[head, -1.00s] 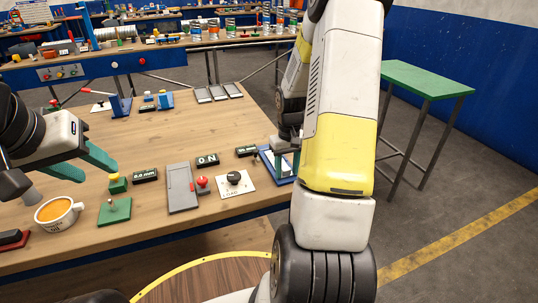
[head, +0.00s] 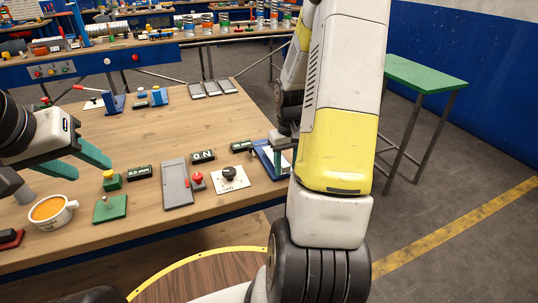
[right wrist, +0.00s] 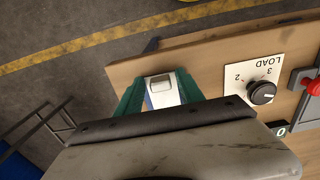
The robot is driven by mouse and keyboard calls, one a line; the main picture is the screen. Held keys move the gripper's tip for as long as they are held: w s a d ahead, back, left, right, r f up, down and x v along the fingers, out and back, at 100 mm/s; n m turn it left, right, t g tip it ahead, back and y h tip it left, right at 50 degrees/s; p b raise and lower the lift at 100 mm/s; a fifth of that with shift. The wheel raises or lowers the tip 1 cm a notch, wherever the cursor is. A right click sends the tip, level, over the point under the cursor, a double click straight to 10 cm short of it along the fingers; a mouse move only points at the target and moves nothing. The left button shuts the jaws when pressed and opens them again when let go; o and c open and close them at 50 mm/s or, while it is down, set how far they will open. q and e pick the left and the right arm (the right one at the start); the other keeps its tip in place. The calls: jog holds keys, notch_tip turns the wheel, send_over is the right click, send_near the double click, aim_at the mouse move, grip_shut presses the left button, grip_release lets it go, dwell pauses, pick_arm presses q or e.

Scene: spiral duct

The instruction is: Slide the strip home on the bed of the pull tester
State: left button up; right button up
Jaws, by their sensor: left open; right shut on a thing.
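A blue-edged bed with a white face (head: 262,155), seemingly the pull tester's, lies at the right end of the wooden table. In the right wrist view a white strip-like piece (right wrist: 161,100) with a grey block (right wrist: 160,82) on it shows between the green fingers. My right gripper (head: 281,158) is down at the bed and shut; it seems to hold this strip. My forearm hides much of that spot in the head view. My left gripper (head: 92,163) is open and empty above the table's left part.
An orange-filled cup (head: 50,211) and green joystick base (head: 110,209) are near my left gripper.

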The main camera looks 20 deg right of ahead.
jog(key=shift+r, duration=2.75)
